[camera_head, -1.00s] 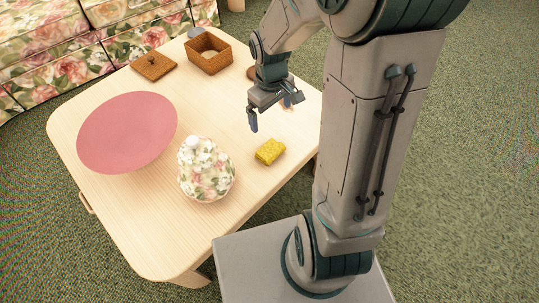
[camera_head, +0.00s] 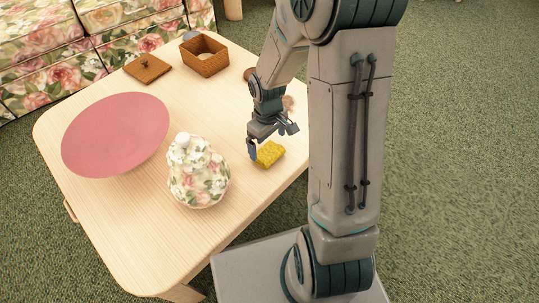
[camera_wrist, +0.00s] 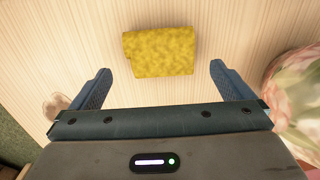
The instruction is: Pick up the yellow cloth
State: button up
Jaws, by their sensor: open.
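The yellow cloth (camera_head: 269,153) is a small folded block lying on the light wooden table (camera_head: 118,232), near its right edge. My gripper (camera_head: 270,152) is close above it in the head view and hides a little of its upper side. In the wrist view the cloth (camera_wrist: 159,51) lies beyond the fingertips, roughly centred between the two blue fingers. My gripper (camera_wrist: 160,80) is open and empty. The cloth looks apart from both fingers.
A floral lidded jar (camera_head: 198,178) stands left of the cloth; it also shows at the right of the wrist view (camera_wrist: 296,95). A large pink plate (camera_head: 115,135), an open wooden box (camera_head: 205,57) and its flat lid (camera_head: 147,69) occupy the table's left and far parts.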

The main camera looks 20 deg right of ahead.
aim_at(268, 150)
notch_tip(268, 150, down, 5)
jog(key=b, duration=0.3)
jog(key=shift+r, duration=0.1)
jog(key=c, duration=0.9)
jog(key=shift+r, duration=0.15)
jog(key=shift+r+p, duration=0.55)
jog(key=shift+r, duration=0.05)
notch_tip(268, 150, up, 4)
jog(key=shift+s+f+p, duration=0.15)
jog(key=shift+f+p, duration=0.1)
jog(key=shift+p, duration=0.85)
jog(key=s+d+r+p, duration=0.2)
jog(key=s+r, duration=0.4)
jog(key=s, duration=0.4)
jog(key=shift+s+d, duration=0.4)
jog(key=shift+d, duration=0.3)
